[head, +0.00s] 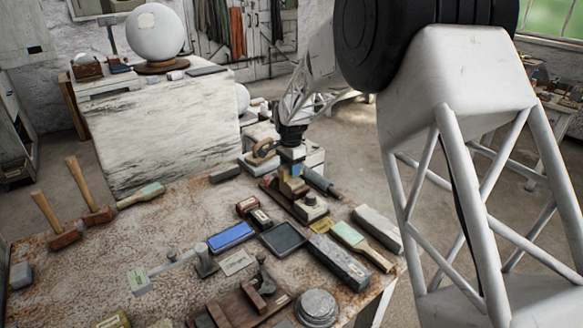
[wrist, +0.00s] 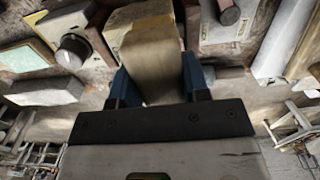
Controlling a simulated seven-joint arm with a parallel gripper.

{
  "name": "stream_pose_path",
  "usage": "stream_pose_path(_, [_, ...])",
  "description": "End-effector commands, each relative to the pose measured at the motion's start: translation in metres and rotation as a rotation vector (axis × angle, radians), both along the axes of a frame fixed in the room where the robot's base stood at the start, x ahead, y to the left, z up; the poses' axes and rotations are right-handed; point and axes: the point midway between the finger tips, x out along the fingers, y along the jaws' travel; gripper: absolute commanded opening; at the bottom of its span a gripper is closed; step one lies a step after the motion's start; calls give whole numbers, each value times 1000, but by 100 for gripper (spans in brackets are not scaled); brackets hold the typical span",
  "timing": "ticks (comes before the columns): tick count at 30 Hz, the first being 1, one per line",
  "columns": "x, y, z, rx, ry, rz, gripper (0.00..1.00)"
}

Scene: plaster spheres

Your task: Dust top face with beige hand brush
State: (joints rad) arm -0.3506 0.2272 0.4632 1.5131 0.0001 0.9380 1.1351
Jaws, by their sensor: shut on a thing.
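My gripper (head: 291,170) is above the far part of the rusty workbench (head: 120,250), pointing down. In the wrist view, its blue fingers (wrist: 156,82) are shut on a beige block-like thing, which appears to be the beige hand brush (wrist: 150,60). In the head view a tan part of it (head: 293,187) shows just below the fingers; I cannot tell whether it touches the bench. Its bristles are not clearly visible.
A white sphere (head: 155,32) rests on a round stand on the block. Two wooden-handled mallets (head: 85,190) stand at left. A blue pad (head: 231,236), a dark tray (head: 283,239), a grey bar (head: 340,262) and a round tin (head: 317,307) crowd the near right. The bench's left middle has free room.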

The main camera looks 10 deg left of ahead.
Motion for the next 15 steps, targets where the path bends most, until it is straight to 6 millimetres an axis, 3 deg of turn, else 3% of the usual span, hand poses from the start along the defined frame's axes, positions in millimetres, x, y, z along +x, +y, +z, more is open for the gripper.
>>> stream_pose_path(15, [-13,13,-1,0,0,0,23])
